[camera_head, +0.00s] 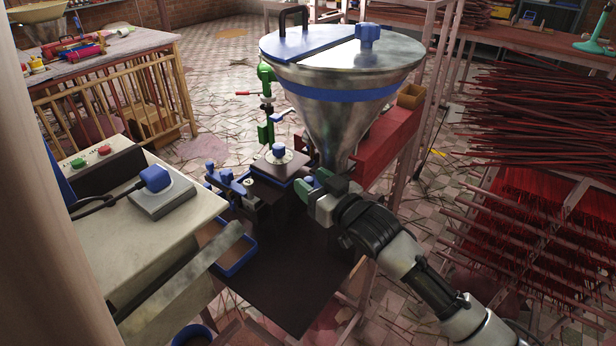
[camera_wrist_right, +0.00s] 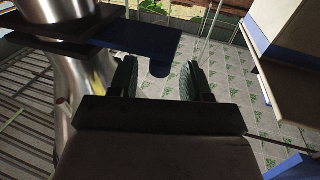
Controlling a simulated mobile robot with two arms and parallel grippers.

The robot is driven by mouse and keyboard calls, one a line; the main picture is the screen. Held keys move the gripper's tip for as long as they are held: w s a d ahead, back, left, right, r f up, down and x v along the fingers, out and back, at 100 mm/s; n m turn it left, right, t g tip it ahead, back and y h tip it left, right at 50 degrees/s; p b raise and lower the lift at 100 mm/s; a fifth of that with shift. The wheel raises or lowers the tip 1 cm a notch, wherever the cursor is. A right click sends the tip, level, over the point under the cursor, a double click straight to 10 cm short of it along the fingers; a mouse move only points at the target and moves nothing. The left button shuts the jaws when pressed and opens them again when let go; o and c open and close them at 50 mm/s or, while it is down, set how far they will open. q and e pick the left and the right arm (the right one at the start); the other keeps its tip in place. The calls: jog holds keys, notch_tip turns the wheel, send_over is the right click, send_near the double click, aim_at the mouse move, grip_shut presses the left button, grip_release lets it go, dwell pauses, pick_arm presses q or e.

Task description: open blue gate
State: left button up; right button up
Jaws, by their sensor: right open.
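The steel hopper (camera_head: 345,85) stands in the middle of the head view, with a blue band and a half-blue lid. In the right wrist view, a flat dark-blue plate, which looks like the blue gate (camera_wrist_right: 140,42), sticks out sideways from the hopper's neck (camera_wrist_right: 60,10). A small blue piece (camera_head: 309,181) shows beside my gripper in the head view. My right gripper (camera_head: 322,190) is at the neck. In the wrist view the gripper (camera_wrist_right: 156,80) is open, with the plate's rounded end tab between and beyond its fingers; contact cannot be told. My left gripper is not in view.
The machine head with a blue knob (camera_head: 279,150) stands close left of my gripper. A control box (camera_head: 162,200) is at left, and a blue-rimmed tray (camera_head: 240,262) lies below. A red beam (camera_head: 385,140) is behind the hopper. Racks of red incense sticks (camera_head: 540,130) fill the right.

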jog(key=shift+x, duration=0.95)
grip_shut()
